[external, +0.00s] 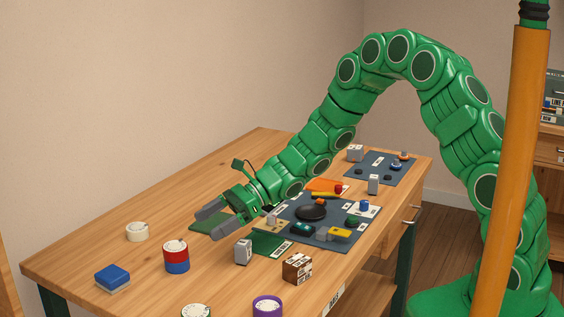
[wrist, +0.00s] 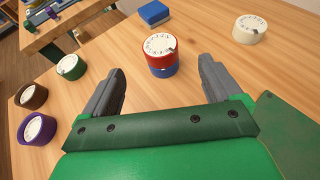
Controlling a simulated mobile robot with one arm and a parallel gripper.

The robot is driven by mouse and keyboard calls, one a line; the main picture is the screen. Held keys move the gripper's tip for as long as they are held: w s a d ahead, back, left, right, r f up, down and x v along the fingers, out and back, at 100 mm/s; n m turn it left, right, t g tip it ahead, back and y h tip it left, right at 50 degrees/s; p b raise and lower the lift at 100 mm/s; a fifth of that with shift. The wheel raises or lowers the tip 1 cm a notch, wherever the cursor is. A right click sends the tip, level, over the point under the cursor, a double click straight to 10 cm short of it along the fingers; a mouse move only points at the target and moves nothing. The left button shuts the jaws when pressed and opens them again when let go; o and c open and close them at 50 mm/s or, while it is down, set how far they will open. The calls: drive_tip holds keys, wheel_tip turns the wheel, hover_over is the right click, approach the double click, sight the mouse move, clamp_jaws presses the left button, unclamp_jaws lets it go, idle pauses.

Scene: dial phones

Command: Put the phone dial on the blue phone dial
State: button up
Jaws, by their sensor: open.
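A red phone dial (external: 176,249) with a white face sits on top of a blue phone dial (external: 177,267) on the wooden table. The stack also shows in the wrist view, with the red dial (wrist: 160,47) above the blue dial (wrist: 164,71). The stack looks upright, and only the blue dial's side shows. My gripper (external: 207,224) is open and empty, its fingers apart and pointing toward the stack. In the wrist view my gripper (wrist: 161,64) has the stack beyond and between its fingertips, with no contact visible.
A cream dial (external: 137,231), a blue block (external: 112,277), a green dial (external: 196,311) and a purple dial (external: 267,307) stand around the stack. A brown dial (wrist: 33,96) is at the wrist view's left. A grey block (external: 243,251) and a cluttered dark mat (external: 330,208) lie right of my gripper.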

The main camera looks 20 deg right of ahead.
drive_tip(key=shift+d+r, duration=0.2)
drive_tip(key=shift+d, duration=0.35)
drive_tip(key=shift+r, duration=0.1)
drive_tip(key=s+d+r+n+g+h, duration=0.1)
drive_tip(key=s+d+r+n+h, duration=0.1)
drive_tip(key=s+d+r+n, duration=0.4)
drive_tip(key=s+d+r+n+g+h, duration=0.1)
drive_tip(key=s+d+r+n, duration=0.25)
drive_tip(key=d+r, duration=0.45)
drive_tip(key=s+d+r+n+t+h, duration=0.1)
drive_tip(key=s+d+n+h, duration=0.1)
drive_tip(key=s+d, duration=0.4)
drive_tip(key=s+d+r+n+t+h, duration=0.1)
drive_tip(key=s+d+h, duration=0.4)
drive_tip(key=d, duration=1.2)
drive_tip(key=s+d+r+n+h, duration=0.3)
drive_tip(key=s+d, duration=0.4)
drive_tip(key=d, duration=0.4)
drive_tip(key=shift+s+d+t, duration=0.3)
drive_tip(key=shift+d+t, duration=0.1)
